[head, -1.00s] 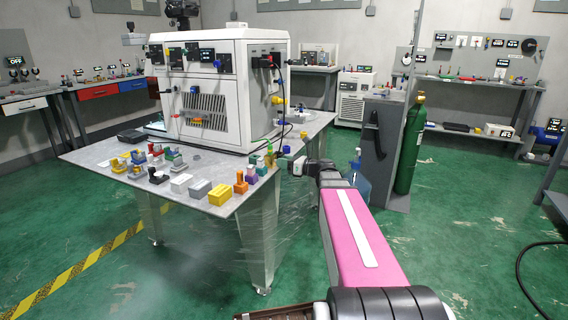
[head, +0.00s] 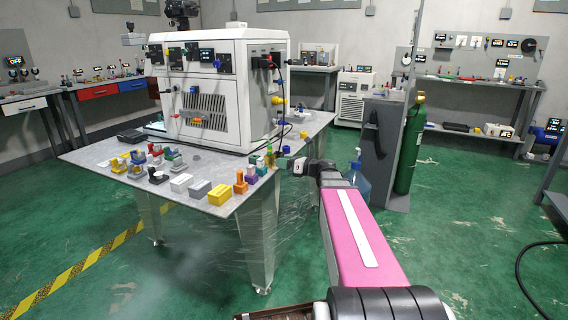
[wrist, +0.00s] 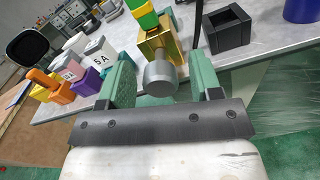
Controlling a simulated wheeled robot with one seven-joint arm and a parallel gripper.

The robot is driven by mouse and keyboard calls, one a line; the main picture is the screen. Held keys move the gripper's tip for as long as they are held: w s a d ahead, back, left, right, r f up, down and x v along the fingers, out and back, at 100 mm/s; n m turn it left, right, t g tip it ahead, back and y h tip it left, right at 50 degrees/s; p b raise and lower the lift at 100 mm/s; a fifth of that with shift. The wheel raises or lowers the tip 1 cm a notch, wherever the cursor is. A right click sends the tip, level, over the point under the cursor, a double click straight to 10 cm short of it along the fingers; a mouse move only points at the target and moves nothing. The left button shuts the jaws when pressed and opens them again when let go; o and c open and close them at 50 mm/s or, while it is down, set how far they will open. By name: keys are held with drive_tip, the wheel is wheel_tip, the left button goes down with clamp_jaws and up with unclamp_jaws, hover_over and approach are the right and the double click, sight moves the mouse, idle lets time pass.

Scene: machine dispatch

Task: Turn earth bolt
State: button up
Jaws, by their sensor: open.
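The earth bolt (wrist: 161,79) appears as a grey round head on the front of a gold block (wrist: 155,46). A green-and-yellow piece (wrist: 143,14) stands on top of that block. In the wrist view my gripper (wrist: 162,62) is open, with one green finger on each side of the bolt head and a visible gap to each. In the head view the green-and-yellow piece (head: 269,156) stands at the table's right edge, and my gripper (head: 298,167) is just right of it. The bolt head is too small to make out there.
A white block marked 5 A (wrist: 99,56) and coloured blocks stand left of the bolt. A black open box (wrist: 229,33) and a blue cylinder (wrist: 301,10) stand to the right on the grey table (head: 110,178). A white machine cabinet (head: 222,85) stands behind.

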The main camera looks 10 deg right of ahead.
drive_tip(key=v, duration=1)
drive_tip(key=shift+s+d, duration=0.2)
